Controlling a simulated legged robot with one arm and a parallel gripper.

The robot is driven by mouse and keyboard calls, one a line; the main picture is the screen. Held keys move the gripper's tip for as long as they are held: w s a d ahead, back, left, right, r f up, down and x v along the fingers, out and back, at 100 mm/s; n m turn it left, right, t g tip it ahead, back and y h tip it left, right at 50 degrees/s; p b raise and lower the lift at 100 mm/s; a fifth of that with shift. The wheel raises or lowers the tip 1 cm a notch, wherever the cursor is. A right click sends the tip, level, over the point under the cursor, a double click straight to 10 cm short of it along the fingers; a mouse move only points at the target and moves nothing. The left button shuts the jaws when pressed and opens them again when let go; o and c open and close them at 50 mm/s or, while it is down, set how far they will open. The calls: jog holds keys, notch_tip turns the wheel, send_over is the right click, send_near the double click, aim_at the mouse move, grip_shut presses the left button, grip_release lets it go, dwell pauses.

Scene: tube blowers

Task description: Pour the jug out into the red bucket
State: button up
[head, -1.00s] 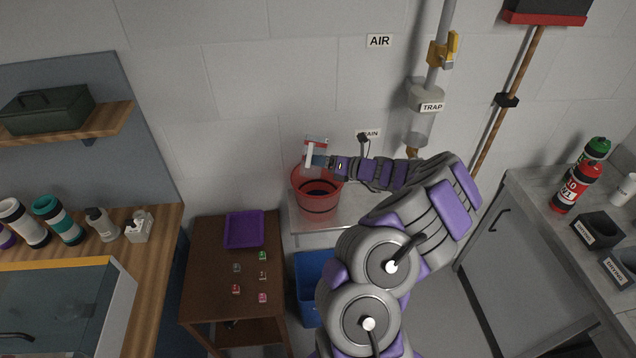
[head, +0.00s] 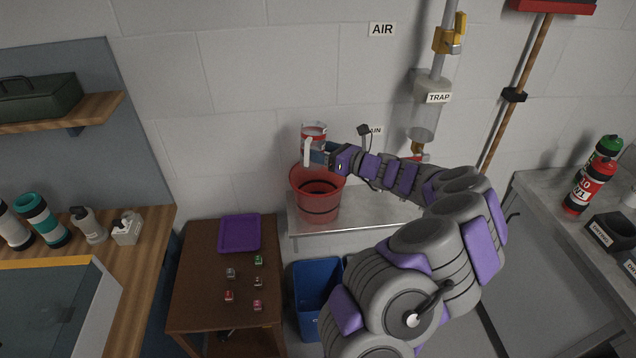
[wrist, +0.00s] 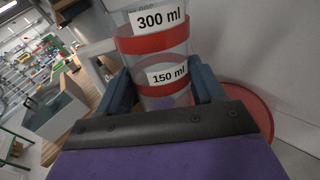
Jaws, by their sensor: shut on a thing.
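The jug (head: 315,131) is clear with red bands and a white handle. It is roughly upright above the back of the red bucket (head: 319,205). In the wrist view the jug (wrist: 150,62) shows "300 ml" and "150 ml" labels. My gripper (head: 319,155) is shut on the jug, its two blue fingers on either side of it in the wrist view (wrist: 163,92). The red bucket stands on a pale shelf by the wall; its rim also shows at the right in the wrist view (wrist: 263,112). I cannot tell how much the jug holds.
A brown table (head: 200,290) with a purple tray (head: 240,233) and several small coloured pieces stands left of the bucket. A blue bin (head: 316,285) is below the shelf. A pipe with a trap (head: 428,105) runs down the wall at right. The shelf (head: 370,212) right of the bucket looks clear.

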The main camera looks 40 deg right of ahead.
jog(key=shift+n+b, duration=0.9)
jog(key=shift+b, duration=0.85)
jog(key=shift+r+n+t+b, duration=0.3)
jog(key=shift+r+b, duration=0.05)
jog(key=shift+r, duration=0.05)
jog(key=w+a+f+n+g+y, duration=0.1)
jog(key=a+f+n+g+y, duration=0.1)
jog(key=a, duration=0.9)
jog(key=a+f+n+g+y, duration=0.2)
jog(key=a+f+y, duration=0.2)
jog(key=a, duration=0.7)
jog(key=w+a+f+n+g+y, duration=0.1)
jog(key=a+f+n+g+y, duration=0.1)
jog(key=a+f, duration=0.4)
jog(key=a+n+y, duration=0.1)
jog(key=a, duration=0.4)
jog(key=shift+w+a+f, duration=0.3)
jog(key=shift+a, duration=0.1)
